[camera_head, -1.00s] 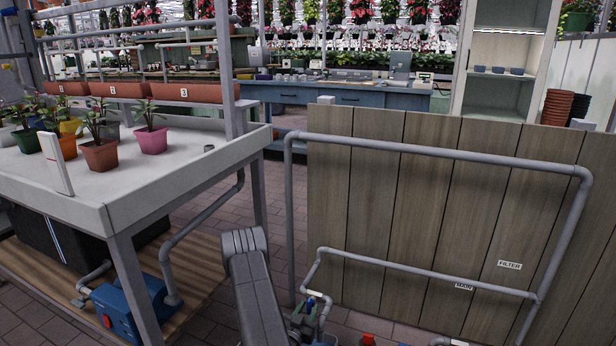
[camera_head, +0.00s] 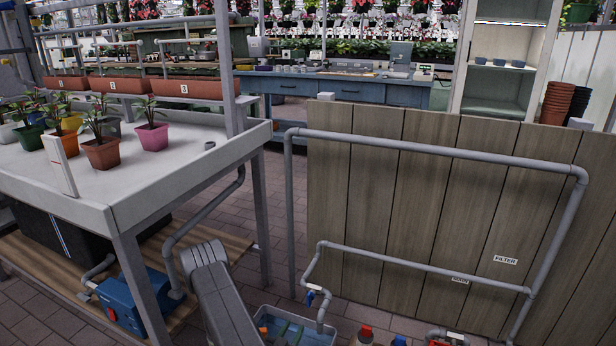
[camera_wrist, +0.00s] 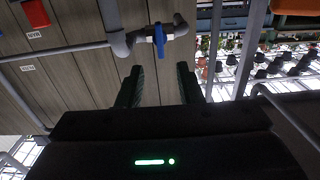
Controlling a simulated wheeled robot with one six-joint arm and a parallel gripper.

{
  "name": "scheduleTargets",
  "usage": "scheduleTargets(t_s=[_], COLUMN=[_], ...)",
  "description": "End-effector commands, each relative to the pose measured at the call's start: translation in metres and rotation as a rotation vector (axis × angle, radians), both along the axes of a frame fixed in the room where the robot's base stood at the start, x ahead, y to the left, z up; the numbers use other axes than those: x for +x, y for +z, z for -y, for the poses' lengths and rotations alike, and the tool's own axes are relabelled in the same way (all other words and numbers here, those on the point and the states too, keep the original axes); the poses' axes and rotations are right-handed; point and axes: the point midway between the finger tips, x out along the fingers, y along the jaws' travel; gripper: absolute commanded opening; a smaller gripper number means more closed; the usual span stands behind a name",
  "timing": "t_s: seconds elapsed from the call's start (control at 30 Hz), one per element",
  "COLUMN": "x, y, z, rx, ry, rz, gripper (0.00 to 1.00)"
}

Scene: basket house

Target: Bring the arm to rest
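My gripper (camera_wrist: 160,84) shows in the wrist view with its two dark fingers well apart and nothing between them. A grey pipe with a blue valve handle (camera_wrist: 159,40) lies beyond the fingertips, apart from them. In the head view my grey arm link reaches down at the lower middle, left of the grey pipe frame (camera_head: 430,267). The gripper itself is not visible there. A small blue valve (camera_head: 311,297) sits low on the pipe, to the right of my arm.
A white-topped table (camera_head: 170,165) with potted plants stands at left, a blue pump (camera_head: 122,300) below it. A wooden panel (camera_head: 400,200) fills the right. A grey bin (camera_head: 292,325) and bottles (camera_head: 365,334) stand low in front. Brick floor (camera_head: 255,235) shows between table and panel.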

Motion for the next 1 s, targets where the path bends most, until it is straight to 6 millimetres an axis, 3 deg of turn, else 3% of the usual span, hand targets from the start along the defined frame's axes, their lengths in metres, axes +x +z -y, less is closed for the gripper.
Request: scheduleTargets(t_s=[0.17,0.9,1.0], x=[-0.023,0.109,0.107], y=[0.001,-0.002,0.001], z=[-0.009,0.047,0.045], rx=[-0.003,0.001,-0.073], ry=[0.002,-0.005,-0.001], rz=[-0.001,0.006,-0.029], gripper=[0.33,0.33,0.33])
